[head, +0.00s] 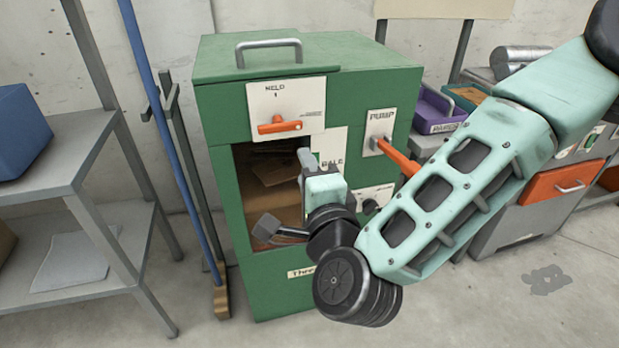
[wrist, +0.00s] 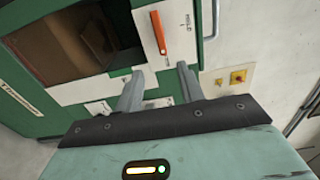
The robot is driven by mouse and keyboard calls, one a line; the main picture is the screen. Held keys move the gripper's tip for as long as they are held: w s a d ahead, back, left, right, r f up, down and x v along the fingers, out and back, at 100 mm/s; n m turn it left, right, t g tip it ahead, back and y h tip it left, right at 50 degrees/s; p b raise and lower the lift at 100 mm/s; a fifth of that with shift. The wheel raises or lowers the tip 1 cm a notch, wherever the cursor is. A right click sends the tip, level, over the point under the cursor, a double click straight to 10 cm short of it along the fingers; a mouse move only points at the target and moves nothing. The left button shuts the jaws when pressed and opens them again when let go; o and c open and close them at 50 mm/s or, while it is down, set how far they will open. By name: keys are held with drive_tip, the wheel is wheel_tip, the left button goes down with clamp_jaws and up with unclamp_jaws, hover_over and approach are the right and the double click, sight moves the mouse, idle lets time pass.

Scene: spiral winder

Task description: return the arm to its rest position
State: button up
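My arm reaches in from the right in the head view and bends down in front of a green cabinet (head: 222,290). My gripper (head: 305,158) is in front of the cabinet's window opening, below the orange handle (head: 280,126) on the white upper panel. In the wrist view my gripper (wrist: 160,78) has its two grey fingers apart with nothing between them. The orange handle (wrist: 158,34) shows beyond the fingertips, apart from them. My wrist hides part of the cabinet's lower front.
A grey shelf (head: 85,150) with a blue box (head: 15,120) and a blue pole (head: 172,130) stand at left. A grey drawer unit (head: 520,220) stands at right. Floor is clear in front.

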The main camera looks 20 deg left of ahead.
drive_tip(key=shift+s+d, duration=0.35)
drive_tip(key=shift+s, duration=0.25)
drive_tip(key=s+d+f+n+g, duration=0.35)
drive_tip(key=s+n+g, duration=0.25)
drive_tip(key=n+g, duration=0.6)
drive_tip(key=s+d+r+n+g+h, duration=0.15)
drive_tip(key=s+d+n+h, duration=0.3)
drive_tip(key=d, duration=0.65)
drive_tip(key=s+d+n+g+h, duration=0.2)
drive_tip(key=s+d+n+h, duration=0.3)
drive_tip(key=d, duration=0.6)
wheel_tip(320, 180, up, 15)
drive_tip(key=m+p, duration=0.2)
drive_tip(key=p, duration=1.3)
drive_tip(key=shift+s+d, duration=0.4)
drive_tip(key=shift+s, duration=0.05)
drive_tip(key=shift+y, duration=0.25)
